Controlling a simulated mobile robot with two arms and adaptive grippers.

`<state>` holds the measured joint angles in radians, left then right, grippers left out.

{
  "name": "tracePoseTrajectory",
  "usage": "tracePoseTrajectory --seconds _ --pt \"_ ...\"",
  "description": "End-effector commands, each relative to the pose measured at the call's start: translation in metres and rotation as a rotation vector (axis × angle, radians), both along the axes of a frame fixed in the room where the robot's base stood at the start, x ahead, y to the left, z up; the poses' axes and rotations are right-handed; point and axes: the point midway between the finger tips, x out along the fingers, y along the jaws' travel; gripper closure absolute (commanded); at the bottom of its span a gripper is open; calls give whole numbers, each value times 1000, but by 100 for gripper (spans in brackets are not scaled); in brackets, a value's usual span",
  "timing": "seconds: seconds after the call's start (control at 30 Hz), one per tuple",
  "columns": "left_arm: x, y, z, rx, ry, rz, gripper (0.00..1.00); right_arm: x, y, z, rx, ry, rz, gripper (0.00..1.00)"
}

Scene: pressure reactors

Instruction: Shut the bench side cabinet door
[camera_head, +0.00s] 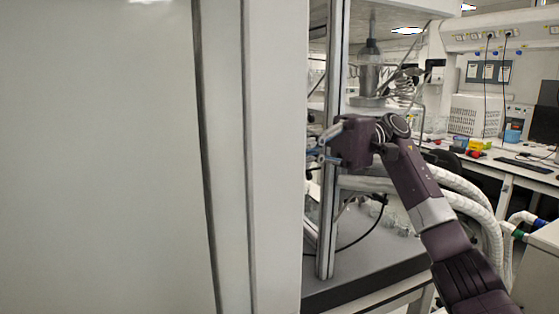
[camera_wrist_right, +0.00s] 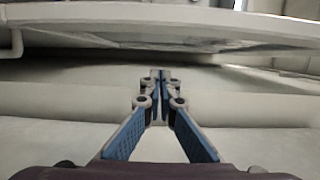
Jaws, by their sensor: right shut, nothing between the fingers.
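A large pale panel (camera_head: 100,150) fills the left of the head view, close to me. Beside it stands a tall white upright (camera_head: 275,150) with a dark seam between them. I cannot tell which of these surfaces is the cabinet door, and no handle shows. My right gripper (camera_head: 318,150) is at the right edge of the white upright, pointing left. In the right wrist view its blue-padded fingers (camera_wrist_right: 160,78) are shut with nothing between them. A pale slab edge (camera_wrist_right: 170,32) crosses above the fingertips; contact cannot be told. My left gripper is not in view.
A metal frame post (camera_head: 328,230) stands just beyond my right gripper, over a dark bench top (camera_head: 365,275). White ribbed hoses (camera_head: 470,205) run behind my right arm. A far bench (camera_head: 510,165) holds equipment at the right.

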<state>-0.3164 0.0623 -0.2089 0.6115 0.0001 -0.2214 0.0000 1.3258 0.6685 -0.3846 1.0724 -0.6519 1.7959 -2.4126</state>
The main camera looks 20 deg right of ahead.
Motion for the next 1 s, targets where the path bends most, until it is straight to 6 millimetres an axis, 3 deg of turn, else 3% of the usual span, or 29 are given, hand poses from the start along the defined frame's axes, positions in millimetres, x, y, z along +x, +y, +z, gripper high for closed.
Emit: tracePoseTrajectory --seconds 0.2,0.33,0.6,1.0 --pt "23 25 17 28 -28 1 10 -11 39 2 -2 0 3 100" --pt "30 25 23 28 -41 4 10 -26 38 2 -1 1 -2 100" --pt "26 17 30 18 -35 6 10 -47 38 1 0 0 -1 100" --pt "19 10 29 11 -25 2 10 -50 38 0 2 0 0 100"
